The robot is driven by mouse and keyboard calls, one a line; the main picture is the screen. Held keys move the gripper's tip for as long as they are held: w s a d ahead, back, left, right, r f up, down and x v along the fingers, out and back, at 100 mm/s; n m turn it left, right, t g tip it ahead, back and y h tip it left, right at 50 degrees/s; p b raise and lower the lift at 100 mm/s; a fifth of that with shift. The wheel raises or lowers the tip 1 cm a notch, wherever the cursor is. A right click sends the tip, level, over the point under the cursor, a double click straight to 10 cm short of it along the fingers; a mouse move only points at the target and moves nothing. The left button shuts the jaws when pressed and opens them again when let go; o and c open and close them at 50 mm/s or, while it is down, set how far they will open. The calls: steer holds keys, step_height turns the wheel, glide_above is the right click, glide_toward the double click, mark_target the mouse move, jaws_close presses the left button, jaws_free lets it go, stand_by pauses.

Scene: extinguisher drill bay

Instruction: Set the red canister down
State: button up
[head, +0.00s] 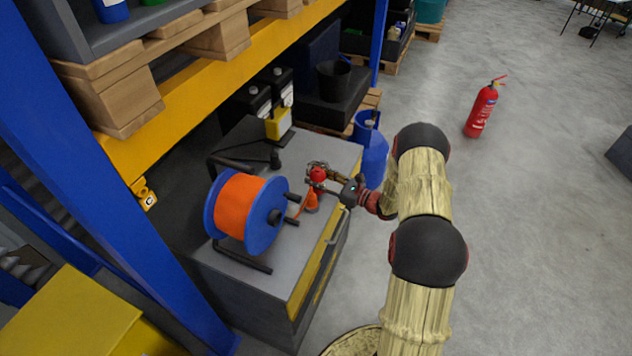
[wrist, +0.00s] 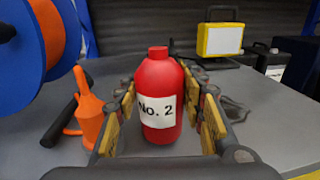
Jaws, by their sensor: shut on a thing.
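The red canister (wrist: 160,80) has a white label reading "No. 2" and stands upright between the two fingers of my gripper (wrist: 167,112) in the wrist view. The fingers are shut on its sides. In the head view the red canister (head: 318,174) shows only as a small red top within my gripper (head: 320,177), over the grey cabinet top (head: 232,261) near its right edge. Its base is largely hidden, so I cannot tell whether it touches the surface.
An orange oil can (wrist: 91,107) stands left of the canister. A blue reel with orange cord (head: 240,207) stands further left. A yellow work lamp (wrist: 219,40) is behind. A blue container (head: 372,160) stands beyond the cabinet. A red extinguisher (head: 481,110) is on the floor.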

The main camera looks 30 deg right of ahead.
steer(key=shift+f, duration=0.4)
steer(key=shift+f, duration=0.3)
steer(key=o, duration=1.4)
steer(key=shift+o, duration=0.2)
steer(key=shift+r, duration=0.1)
